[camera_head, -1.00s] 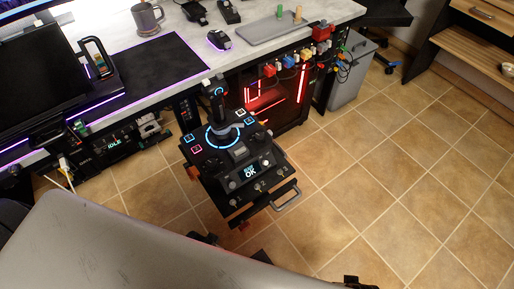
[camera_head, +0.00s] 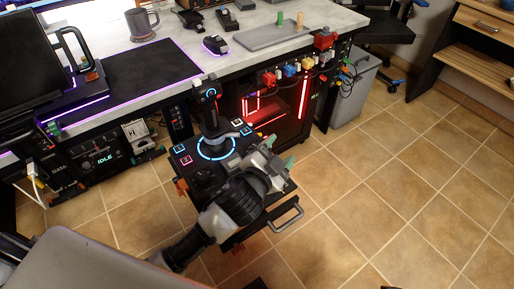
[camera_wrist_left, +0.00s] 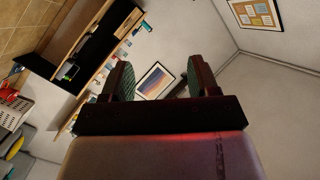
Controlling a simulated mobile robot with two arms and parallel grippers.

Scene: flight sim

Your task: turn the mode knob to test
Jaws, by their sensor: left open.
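I cannot single out the mode knob. A dark panel with a lit IDLE readout (camera_head: 106,158) hangs under the desk at the left. A black control box (camera_head: 182,149) with a ringed joystick (camera_head: 209,112) stands in the middle of the head view. My left gripper (camera_head: 279,151) is over the right part of this box, and its arm hides much of the box's front. In the left wrist view its two green-padded fingers (camera_wrist_left: 160,75) are apart with nothing between them. My right gripper does not show.
The desk (camera_head: 175,68) runs along the back with a mug (camera_head: 141,24) and a grey tray (camera_head: 262,38). Colored plugs and cables (camera_head: 290,70) hang at its right end near a grey bin (camera_head: 352,92). The tiled floor (camera_head: 400,190) at the right is clear.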

